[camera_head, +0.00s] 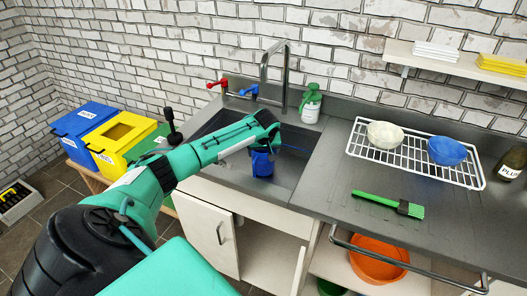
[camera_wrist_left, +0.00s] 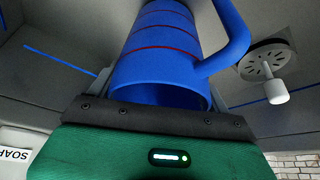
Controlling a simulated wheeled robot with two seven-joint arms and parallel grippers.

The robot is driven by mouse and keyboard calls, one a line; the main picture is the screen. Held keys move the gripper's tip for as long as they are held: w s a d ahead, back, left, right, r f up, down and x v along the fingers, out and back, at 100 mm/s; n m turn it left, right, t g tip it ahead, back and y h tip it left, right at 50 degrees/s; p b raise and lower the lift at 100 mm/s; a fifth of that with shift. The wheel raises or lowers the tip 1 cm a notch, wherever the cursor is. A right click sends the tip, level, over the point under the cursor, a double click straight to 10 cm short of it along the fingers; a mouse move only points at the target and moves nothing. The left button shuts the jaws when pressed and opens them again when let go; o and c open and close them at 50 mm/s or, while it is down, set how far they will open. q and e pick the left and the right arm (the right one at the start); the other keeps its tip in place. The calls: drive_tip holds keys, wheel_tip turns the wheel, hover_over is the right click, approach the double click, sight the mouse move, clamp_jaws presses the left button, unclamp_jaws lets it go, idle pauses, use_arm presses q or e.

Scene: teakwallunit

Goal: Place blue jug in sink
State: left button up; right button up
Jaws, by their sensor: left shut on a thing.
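The blue jug (camera_head: 262,163) hangs below my left gripper (camera_head: 268,146) inside the sink (camera_head: 299,162) opening in the head view. In the left wrist view the blue jug (camera_wrist_left: 166,52), with red rings and a blue handle, lies between the jaws of my left gripper (camera_wrist_left: 160,110), which is shut on it. The sink's drain (camera_wrist_left: 268,60) with a white plug shows beside the jug. I cannot tell whether the jug touches the sink floor. My left arm hides part of the sink. My right gripper is not in view.
A faucet (camera_head: 286,75) with red and blue taps stands behind the sink, and a green soap bottle (camera_head: 311,104) at its back right. To the right are a white rack (camera_head: 408,162) with two bowls and a green brush (camera_head: 388,204). A cabinet door (camera_head: 208,233) hangs open below.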

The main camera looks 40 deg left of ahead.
sight(265, 166)
use_arm(q)
drive_tip(key=o, duration=0.6)
drive_tip(key=shift+f, duration=0.15)
drive_tip(key=o, duration=0.4)
drive_tip(key=shift+c, duration=0.2)
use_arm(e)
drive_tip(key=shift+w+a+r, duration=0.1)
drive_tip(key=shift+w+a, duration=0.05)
use_arm(q)
drive_tip(key=shift+r, duration=0.35)
drive_tip(key=v, duration=1.1)
drive_tip(key=shift+r, duration=0.3)
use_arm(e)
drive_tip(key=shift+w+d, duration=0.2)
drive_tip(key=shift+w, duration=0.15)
use_arm(q)
drive_tip(key=shift+s+d, duration=0.1)
